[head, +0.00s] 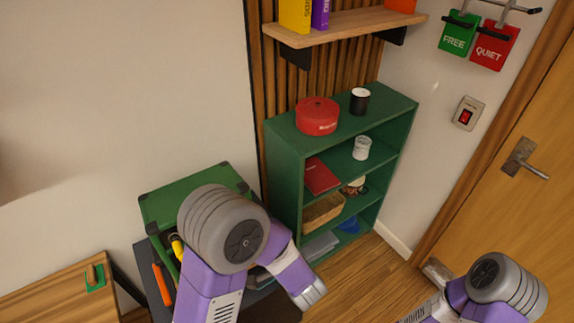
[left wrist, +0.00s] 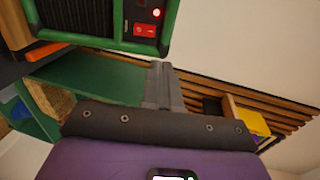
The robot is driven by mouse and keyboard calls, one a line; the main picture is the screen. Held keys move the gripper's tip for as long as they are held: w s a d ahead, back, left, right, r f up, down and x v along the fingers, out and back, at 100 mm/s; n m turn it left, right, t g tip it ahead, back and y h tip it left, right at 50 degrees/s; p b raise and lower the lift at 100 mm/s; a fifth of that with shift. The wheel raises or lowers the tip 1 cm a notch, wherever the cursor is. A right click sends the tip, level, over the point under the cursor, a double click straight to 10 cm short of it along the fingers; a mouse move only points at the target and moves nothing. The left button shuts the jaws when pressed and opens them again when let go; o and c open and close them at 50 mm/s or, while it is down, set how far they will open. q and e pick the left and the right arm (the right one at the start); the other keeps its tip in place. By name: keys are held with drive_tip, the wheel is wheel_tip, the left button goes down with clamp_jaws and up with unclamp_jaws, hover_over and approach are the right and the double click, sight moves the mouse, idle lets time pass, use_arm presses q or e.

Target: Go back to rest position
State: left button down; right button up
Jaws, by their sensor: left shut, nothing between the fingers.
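My left gripper (left wrist: 160,72) shows in the left wrist view with its dark fingers together and nothing between them. A green-edged black device with a red switch (left wrist: 144,30) is beyond the fingertips at the top of that view; I cannot tell whether they touch. In the head view my left arm comes up from the bottom, bends at its grey joint and runs down to the right; its fingers cannot be made out there. My right arm is bent at the lower right of the head view, and its gripper is outside the frame.
A green shelf unit (head: 286,180) holds a red round container (head: 317,116), a black cup (head: 359,100) and a white cup (head: 361,147). A green case (head: 165,205) is behind my left arm. A wooden table (head: 50,297) is at lower left, a door (head: 500,215) at right.

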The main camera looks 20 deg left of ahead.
use_arm(q)
drive_tip(key=w+d+f+n+g+h+b, duration=0.1)
drive_tip(key=d+f+n+g+h+b, duration=0.2)
drive_tip(key=f+h, duration=1.15)
drive_tip(key=s+d+f+n+g+h+b, duration=0.1)
drive_tip(key=s+d+f+n+g, duration=0.2)
drive_tip(key=s+f, duration=0.5)
drive_tip(key=s+d+f+n+g+h+b, duration=0.1)
drive_tip(key=s+d+f+n+g, duration=0.2)
drive_tip(key=s+f, duration=0.5)
wheel_tip(320, 180, down, 4)
drive_tip(key=shift+d+r+n+g, duration=0.1)
drive_tip(key=shift+d+n+g, duration=0.2)
drive_tip(key=shift+d+n, duration=0.5)
